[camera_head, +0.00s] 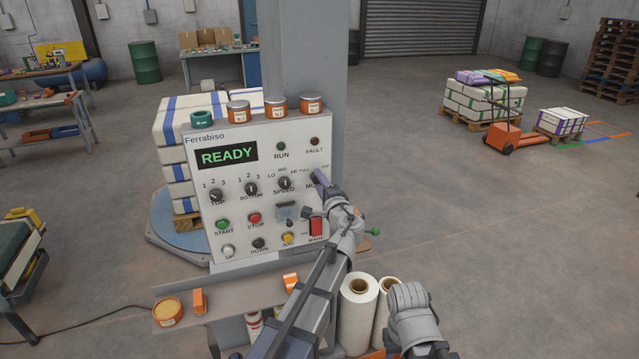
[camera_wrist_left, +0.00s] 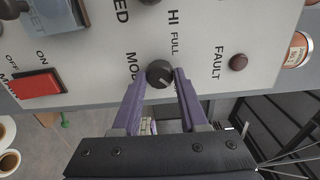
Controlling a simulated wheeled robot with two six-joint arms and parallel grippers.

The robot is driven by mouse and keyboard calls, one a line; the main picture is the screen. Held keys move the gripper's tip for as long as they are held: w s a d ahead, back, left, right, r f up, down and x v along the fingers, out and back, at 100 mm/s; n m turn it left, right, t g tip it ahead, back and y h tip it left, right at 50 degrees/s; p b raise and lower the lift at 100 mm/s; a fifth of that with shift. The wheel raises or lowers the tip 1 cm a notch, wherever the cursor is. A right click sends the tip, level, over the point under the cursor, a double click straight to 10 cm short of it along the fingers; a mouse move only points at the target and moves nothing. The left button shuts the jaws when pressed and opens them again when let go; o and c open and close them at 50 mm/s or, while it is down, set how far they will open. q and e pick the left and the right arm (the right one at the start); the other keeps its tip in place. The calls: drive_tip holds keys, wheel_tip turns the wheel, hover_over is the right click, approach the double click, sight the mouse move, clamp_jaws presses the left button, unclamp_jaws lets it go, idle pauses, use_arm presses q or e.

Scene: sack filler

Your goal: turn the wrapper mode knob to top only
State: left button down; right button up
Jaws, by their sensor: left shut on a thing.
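The control panel (camera_head: 262,215) carries the mode knob, a small dark round knob at the right end of the upper knob row. In the head view my left gripper (camera_head: 319,181) covers most of this knob and part of the MODE label. The left wrist view shows the mode knob (camera_wrist_left: 159,74) between the two purple fingertips of my left gripper (camera_wrist_left: 160,80), which is shut on it. FULL is printed beside the knob; other position labels are partly hidden by a finger. A pale pointer mark shows on the knob, but I cannot tell its setting surely.
The speed knob (camera_head: 284,183) is left of the mode knob. The red main switch (camera_head: 316,227) is below, near my left arm. Orange-labelled jars (camera_head: 275,106) stand on the panel top. White film rolls (camera_head: 359,312) stand below at right. My right arm shows at lower right.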

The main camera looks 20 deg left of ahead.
use_arm(q)
drive_tip(key=shift+c, duration=2.2)
unclamp_jaws()
drive_tip(key=v, duration=0.8)
drive_tip(key=shift+w, duration=0.1)
